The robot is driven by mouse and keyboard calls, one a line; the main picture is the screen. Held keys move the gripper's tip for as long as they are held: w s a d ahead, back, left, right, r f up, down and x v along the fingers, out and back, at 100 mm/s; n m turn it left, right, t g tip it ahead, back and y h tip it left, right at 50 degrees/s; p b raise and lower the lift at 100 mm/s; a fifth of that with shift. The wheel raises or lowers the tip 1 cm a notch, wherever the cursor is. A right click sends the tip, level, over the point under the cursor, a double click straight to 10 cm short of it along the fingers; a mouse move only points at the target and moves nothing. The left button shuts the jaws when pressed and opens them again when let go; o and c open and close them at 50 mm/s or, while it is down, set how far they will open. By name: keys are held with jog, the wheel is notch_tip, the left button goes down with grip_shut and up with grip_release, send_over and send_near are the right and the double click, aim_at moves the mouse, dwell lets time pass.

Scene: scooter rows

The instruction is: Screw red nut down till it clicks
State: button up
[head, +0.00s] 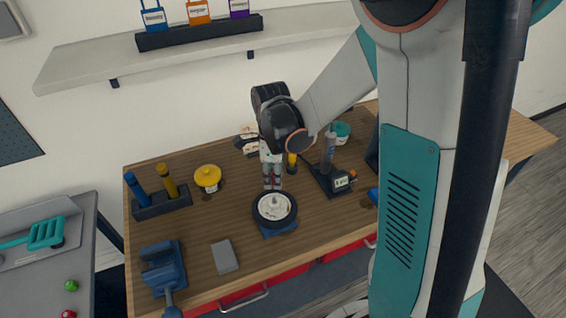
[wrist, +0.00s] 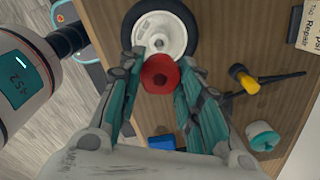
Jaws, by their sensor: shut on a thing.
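The red nut (wrist: 159,74) sits between the fingertips of my gripper (wrist: 160,72) in the wrist view, and the gripper is shut on it. The scooter wheel (wrist: 160,12), with a black tyre and pale hub, lies just beyond the nut in that view. In the head view my gripper (head: 272,183) points down at the back edge of the wheel (head: 274,208), which lies flat on a blue stand (head: 279,231). The nut overlaps the near part of the hub in the wrist view; I cannot tell whether it touches it. The held nut is hidden in the head view.
On the wooden bench (head: 200,222) stand a blue vise (head: 163,266), a grey block (head: 224,257), a holder with blue and yellow handles (head: 163,203), a yellow knob-like item (head: 207,178) and a pump with a display (head: 335,176). A grey side table (head: 40,272) is at left.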

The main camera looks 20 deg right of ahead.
aim_at(274, 198)
jog(key=shift+f+b, duration=1.95)
jog(key=shift+f, duration=1)
jog(key=shift+f+b, duration=0.3)
jog(key=shift+b, duration=0.4)
jog(key=shift+f+b, duration=1.15)
jog(key=shift+f, duration=0.1)
jog(key=o, duration=1)
jog(key=shift+r, duration=0.1)
notch_tip(274, 198, up, 12)
jog(key=shift+f, duration=0.1)
